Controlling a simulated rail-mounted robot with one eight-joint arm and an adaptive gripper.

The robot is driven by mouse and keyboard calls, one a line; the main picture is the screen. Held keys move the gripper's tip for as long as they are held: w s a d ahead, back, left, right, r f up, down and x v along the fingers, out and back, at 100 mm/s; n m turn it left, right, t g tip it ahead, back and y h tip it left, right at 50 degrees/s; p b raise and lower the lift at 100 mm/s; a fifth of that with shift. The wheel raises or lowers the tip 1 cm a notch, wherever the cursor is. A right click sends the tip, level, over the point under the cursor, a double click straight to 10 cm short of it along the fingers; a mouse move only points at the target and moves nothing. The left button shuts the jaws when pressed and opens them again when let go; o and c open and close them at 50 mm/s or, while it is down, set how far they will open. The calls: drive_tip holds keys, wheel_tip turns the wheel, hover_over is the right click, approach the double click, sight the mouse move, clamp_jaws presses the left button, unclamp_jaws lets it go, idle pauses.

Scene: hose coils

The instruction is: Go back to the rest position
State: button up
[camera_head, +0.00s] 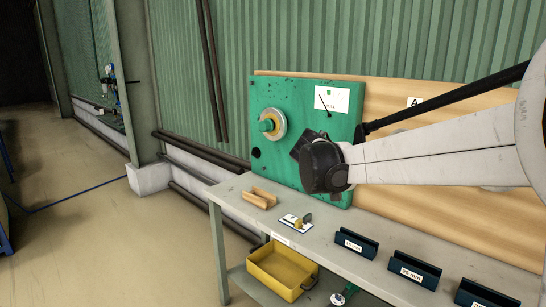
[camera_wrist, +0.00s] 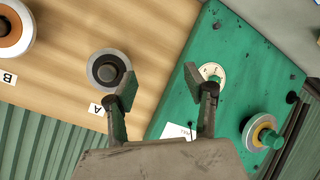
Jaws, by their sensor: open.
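My gripper (camera_wrist: 160,85) is open in the wrist view, its two dark fingers spread apart with nothing between them. The fingers are over the border between the wooden board (camera_wrist: 158,45) and the green panel (camera_wrist: 222,55). In the head view my arm reaches in from the right, and its dark wrist end is in front of the lower right of the green panel (camera_head: 285,98). The fingers cannot be made out clearly there.
A round fitting (camera_wrist: 270,135) projects from the green panel. A grey round fitting (camera_wrist: 108,70) is beside label A. The grey bench (camera_head: 240,190) bears a wooden block (camera_head: 260,199) and several dark labelled holders. A yellow bin (camera_head: 275,275) is below. Floor at left is mostly open.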

drive_tip(key=s+d+f+g+y, duration=0.2)
drive_tip(key=s+y, duration=0.2)
drive_tip(key=s, duration=1.7)
drive_tip(key=s+a+f+y, duration=0.2)
drive_tip(key=s+f, duration=0.2)
drive_tip(key=s, duration=0.5)
drive_tip(key=s+a+f+n+y+p, duration=0.1)
drive_tip(key=s+f, duration=0.3)
drive_tip(key=s, duration=0.5)
drive_tip(key=shift+s+a+f+y, duration=0.15)
drive_tip(key=shift+s+a+y, duration=0.2)
drive_tip(key=shift+a+y, duration=0.35)
